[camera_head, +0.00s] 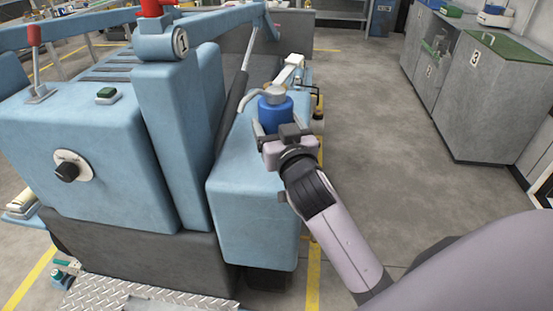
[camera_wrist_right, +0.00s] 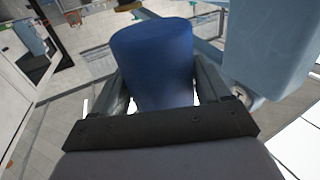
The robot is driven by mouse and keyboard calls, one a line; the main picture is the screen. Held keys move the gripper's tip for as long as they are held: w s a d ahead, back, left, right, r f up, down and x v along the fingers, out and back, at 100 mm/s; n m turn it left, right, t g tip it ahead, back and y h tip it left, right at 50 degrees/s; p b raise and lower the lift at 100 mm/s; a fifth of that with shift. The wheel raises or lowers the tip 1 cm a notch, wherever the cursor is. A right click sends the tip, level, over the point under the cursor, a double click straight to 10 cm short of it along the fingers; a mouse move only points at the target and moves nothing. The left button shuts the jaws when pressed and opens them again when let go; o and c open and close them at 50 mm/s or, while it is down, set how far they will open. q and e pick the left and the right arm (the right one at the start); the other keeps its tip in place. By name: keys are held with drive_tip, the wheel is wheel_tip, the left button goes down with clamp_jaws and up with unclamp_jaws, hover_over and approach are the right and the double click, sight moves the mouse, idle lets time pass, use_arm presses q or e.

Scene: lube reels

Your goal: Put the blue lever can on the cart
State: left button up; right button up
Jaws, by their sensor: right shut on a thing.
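The blue lever can (camera_head: 275,114) has a grey top with a pale curved spout or lever. My right gripper (camera_head: 277,133) is shut on the can's body and holds it upright, at the far part of the light blue machine's low side block. I cannot tell whether the can touches the block. In the right wrist view the can (camera_wrist_right: 153,65) fills the space between the two fingers (camera_wrist_right: 160,95); its lever and top fittings are hidden there. My left gripper is not in view. I cannot pick out a cart with certainty.
The light blue machine (camera_head: 85,150), with a red-knobbed lever (camera_head: 35,45) and a black dial (camera_head: 68,171), fills the left. Grey cabinets (camera_head: 495,110) with a green top (camera_head: 510,46) stand at the right. The floor (camera_head: 375,110) between is clear.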

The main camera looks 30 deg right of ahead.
wheel_tip(320, 180, down, 7)
drive_tip(key=shift+f+b, duration=0.2)
drive_tip(key=shift+b, duration=0.6)
drive_tip(key=o, duration=0.9)
drive_tip(key=shift+f, duration=0.25)
drive_tip(key=o, duration=0.4)
drive_tip(key=shift+r, duration=0.1)
